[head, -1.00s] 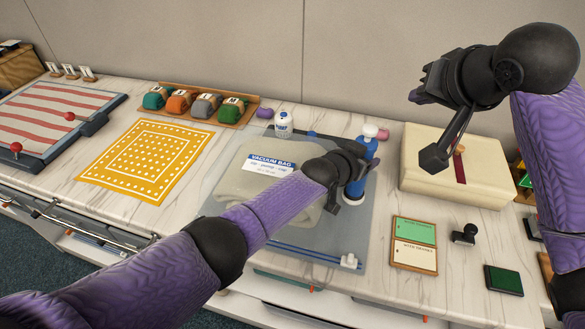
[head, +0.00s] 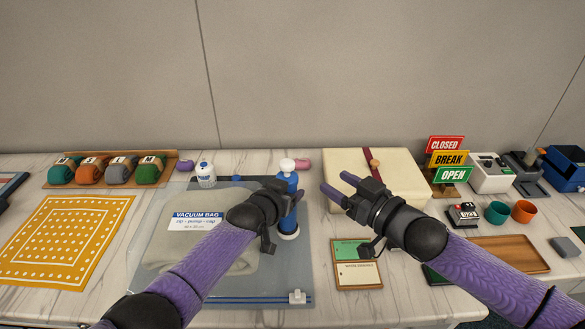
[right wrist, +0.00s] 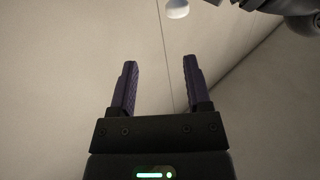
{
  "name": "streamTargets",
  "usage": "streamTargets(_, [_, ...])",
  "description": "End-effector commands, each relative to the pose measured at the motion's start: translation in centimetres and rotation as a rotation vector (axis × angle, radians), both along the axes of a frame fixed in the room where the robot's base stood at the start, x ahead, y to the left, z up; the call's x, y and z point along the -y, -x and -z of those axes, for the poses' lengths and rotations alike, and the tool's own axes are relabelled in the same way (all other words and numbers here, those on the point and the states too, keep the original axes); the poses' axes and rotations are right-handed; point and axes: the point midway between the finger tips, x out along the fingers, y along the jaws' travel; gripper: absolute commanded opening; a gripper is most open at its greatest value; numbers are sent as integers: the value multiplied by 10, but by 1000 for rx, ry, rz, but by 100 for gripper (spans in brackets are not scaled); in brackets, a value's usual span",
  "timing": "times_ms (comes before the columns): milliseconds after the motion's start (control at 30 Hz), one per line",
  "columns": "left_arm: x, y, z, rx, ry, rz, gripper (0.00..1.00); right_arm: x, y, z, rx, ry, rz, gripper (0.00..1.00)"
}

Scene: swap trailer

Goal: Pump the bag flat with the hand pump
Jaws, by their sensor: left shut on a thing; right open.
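The vacuum bag (head: 160,270) lies on the counter with a folded cloth-like bundle inside and a white slider on its lower edge. The hand pump (head: 286,183) stands upright on the bag, blue with a white knob on top and a white base. My left gripper (head: 285,203) is shut around the pump's blue body. My right gripper (head: 335,188) is open and empty, to the right of the pump and in front of the cream box. In the right wrist view its two fingers (right wrist: 160,85) are apart, with a white rounded piece, perhaps the pump knob, at the top edge.
A cream box (head: 400,165) with a dark red strap stands right of the pump. A white bottle (head: 205,175) stands behind the bag. A green and cream card board (head: 358,268) lies right of the bag. Signs (head: 449,160), cups and a wooden tray (head: 505,252) are further right.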

Motion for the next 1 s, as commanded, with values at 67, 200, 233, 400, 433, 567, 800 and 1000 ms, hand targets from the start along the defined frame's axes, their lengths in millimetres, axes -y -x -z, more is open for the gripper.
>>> streamTargets(67, [0, 0, 0, 0, 0, 0, 0, 2, 12, 9, 29, 4, -51, 63])
streamTargets(200, [0, 0, 0, 0, 0, 0, 0, -5, 15, 13, 53, -2, -92, 63])
streamTargets(233, [0, 0, 0, 0, 0, 0, 0, -8, 11, 13, 54, -3, -93, 63])
streamTargets(400, [0, 0, 0, 0, 0, 0, 0, -42, -22, 11, 55, -3, -94, 63])
streamTargets(433, [0, 0, 0, 0, 0, 0, 0, -48, -28, 11, 55, -3, -93, 63])
streamTargets(567, [0, 0, 0, 0, 0, 0, 0, -69, -48, 11, 52, -3, -93, 63])
streamTargets(800, [0, 0, 0, 0, 0, 0, 0, -83, -64, 12, 52, -3, -91, 63])
streamTargets(1000, [0, 0, 0, 0, 0, 0, 0, -84, -65, 11, 52, -3, -92, 63])
